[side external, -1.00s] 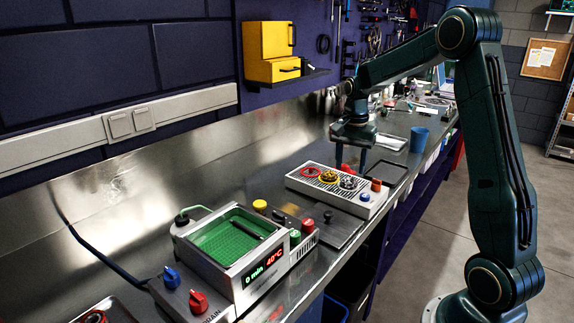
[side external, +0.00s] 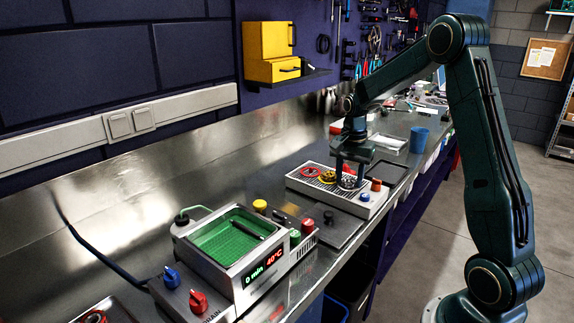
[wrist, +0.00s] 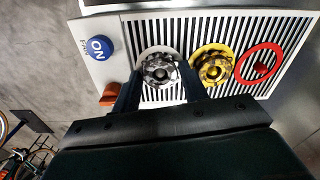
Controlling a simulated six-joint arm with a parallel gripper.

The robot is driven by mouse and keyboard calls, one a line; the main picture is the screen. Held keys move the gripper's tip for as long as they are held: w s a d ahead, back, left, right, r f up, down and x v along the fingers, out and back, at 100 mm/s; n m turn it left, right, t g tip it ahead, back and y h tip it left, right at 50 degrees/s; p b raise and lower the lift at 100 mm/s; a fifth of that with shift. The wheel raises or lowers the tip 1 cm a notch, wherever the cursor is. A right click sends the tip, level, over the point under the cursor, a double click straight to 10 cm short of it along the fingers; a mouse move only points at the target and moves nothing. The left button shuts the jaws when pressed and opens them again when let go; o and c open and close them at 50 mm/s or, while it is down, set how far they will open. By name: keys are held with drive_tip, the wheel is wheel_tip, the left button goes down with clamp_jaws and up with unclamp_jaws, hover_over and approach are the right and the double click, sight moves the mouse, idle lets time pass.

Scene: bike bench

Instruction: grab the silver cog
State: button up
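The silver cog (wrist: 160,71) sits on a pale round seat on the slatted top of a white unit. In the side external view the cog (side external: 348,183) is partly hidden by my gripper (side external: 350,174). My gripper has come down over it, pointing downward. In the wrist view my gripper's (wrist: 159,75) two dark fingers are apart, one to the left of the cog and one to the right. Narrow gaps seem to show between fingers and cog. I cannot tell how low the fingertips are beside it.
A gold cog on a yellow seat (wrist: 213,66) is close to the right finger. Beyond it lies a red ring (wrist: 260,64). A blue ON button (wrist: 99,47) and an orange-red knob (wrist: 109,95) are on the unit's left side. A dark tray (side external: 386,172) lies behind the unit.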

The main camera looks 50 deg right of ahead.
drive_tip(key=c, duration=0.4)
wheel_tip(320, 180, up, 20)
idle(0.8)
idle(0.4)
